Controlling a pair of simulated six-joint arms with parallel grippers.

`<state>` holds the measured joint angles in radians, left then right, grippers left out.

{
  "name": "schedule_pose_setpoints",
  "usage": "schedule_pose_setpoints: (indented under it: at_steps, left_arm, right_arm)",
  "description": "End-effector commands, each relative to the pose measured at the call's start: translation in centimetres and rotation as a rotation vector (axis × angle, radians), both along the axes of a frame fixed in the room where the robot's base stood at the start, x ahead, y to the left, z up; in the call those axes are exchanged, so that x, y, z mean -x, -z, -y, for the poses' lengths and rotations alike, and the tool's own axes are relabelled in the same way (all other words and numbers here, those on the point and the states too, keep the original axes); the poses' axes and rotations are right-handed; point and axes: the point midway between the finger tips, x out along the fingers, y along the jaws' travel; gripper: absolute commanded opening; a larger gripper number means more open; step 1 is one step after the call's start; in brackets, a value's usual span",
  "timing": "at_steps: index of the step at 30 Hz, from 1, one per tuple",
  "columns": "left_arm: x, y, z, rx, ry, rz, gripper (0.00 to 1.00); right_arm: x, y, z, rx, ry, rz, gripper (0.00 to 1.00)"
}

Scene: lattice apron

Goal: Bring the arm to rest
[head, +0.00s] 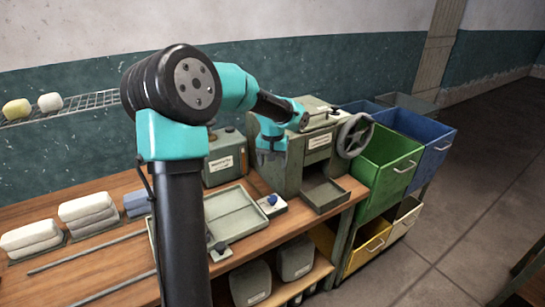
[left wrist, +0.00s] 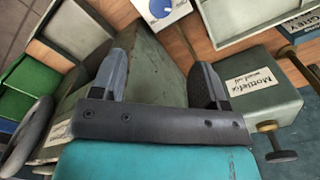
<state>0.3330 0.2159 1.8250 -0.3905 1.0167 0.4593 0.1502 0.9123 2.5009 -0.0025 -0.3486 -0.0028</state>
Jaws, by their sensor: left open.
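My left gripper (head: 271,158) is open and empty in the head view, hanging fingers-down in front of the green machine (head: 290,165). In the left wrist view the two dark fingers of my left gripper (left wrist: 158,82) stand wide apart with nothing between them. The machine's green housing (left wrist: 150,65) lies behind them, seen at an angle. My left arm rises through the middle of the head view and hides part of the bench. My right gripper shows in neither view.
The machine has a handwheel (head: 355,136). Beside it are a labelled green can (head: 224,166), a shallow tray (head: 236,212) and a blue-knobbed box (head: 272,205). Green (head: 388,165) and blue (head: 428,140) bins stand right. Folded cloths (head: 88,212) lie left on the wooden bench (head: 110,262).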

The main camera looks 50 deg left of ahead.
Motion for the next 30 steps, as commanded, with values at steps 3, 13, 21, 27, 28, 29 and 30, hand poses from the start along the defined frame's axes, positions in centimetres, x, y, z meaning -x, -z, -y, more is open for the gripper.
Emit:
schedule_pose_setpoints:
  at_steps: [3,13,21,27,28,29,30]
  left_arm:
    - [0.0,-1.4,0.0,-0.001,-0.001,0.001,0.68]
    - [0.0,-2.1,0.0,0.000,0.000,0.000,0.68]
    - [0.0,-2.1,0.0,0.000,-0.001,0.000,0.68]
    - [0.6,-1.4,0.1,0.006,-0.022,0.039,0.68]
    - [0.5,-1.0,0.3,0.011,-0.020,0.050,0.68]
    - [0.3,-0.4,0.7,0.017,-0.014,0.059,0.68]
    - [-0.1,0.6,1.3,0.026,-0.001,0.071,0.68]
  right_arm:
    - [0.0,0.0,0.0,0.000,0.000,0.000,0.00]
    - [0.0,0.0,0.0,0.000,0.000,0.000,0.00]
    - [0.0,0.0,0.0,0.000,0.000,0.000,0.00]
    - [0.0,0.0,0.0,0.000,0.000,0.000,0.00]
    - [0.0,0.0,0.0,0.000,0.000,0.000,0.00]
    - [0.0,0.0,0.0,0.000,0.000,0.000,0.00]
    - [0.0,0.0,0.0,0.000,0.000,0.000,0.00]
